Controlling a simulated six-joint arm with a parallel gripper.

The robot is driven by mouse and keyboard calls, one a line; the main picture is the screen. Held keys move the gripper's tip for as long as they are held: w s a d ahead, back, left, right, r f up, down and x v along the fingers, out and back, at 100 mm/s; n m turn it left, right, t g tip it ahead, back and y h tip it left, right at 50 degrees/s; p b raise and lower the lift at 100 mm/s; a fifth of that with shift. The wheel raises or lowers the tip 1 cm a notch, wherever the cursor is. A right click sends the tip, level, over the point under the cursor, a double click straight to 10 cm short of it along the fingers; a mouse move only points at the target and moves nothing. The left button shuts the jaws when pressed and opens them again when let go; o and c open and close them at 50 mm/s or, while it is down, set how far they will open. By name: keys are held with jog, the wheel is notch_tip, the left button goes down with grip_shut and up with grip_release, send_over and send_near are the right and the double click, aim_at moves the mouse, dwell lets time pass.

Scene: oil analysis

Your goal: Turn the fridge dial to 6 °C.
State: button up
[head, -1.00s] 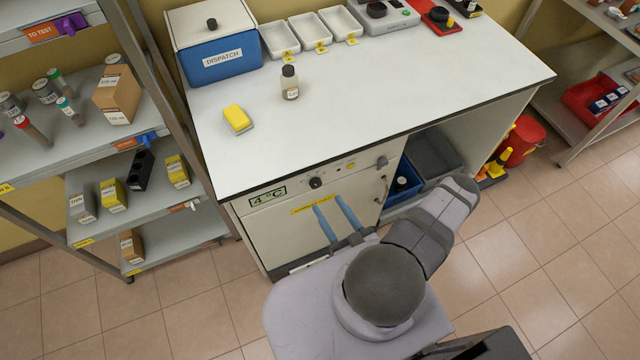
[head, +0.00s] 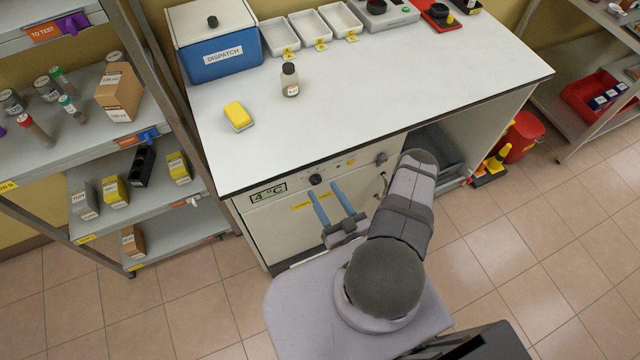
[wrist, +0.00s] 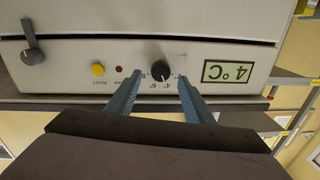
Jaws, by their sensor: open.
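The fridge (head: 285,232) stands under the white worktop. Its display (head: 268,193) reads 4 °C and also shows upside down in the wrist view (wrist: 228,71). The black dial (head: 316,179) is on the front panel, left of a small yellow button. In the wrist view, the dial (wrist: 158,72) has its pointer by the 4 mark, with 6 and 8 printed further round. My gripper (head: 323,188) is open and empty, its two blue fingers pointing at the panel. In the wrist view, the fingertips (wrist: 158,84) lie either side of the dial, apart from it; the depth gap is unclear.
The yellow button (wrist: 97,69), a red lamp (wrist: 119,69) and a grey knob (wrist: 33,56) share the panel. The worktop edge (head: 390,130) overhangs above. A metal shelf rack (head: 150,235) stands at the left. The tiled floor in front is partly clear.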

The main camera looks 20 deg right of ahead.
aim_at(317, 182)
jog(key=shift+w+a+p, duration=0.1)
jog(key=shift+w+p, duration=0.3)
jog(key=shift+w, duration=1.35)
jog(key=c, duration=1)
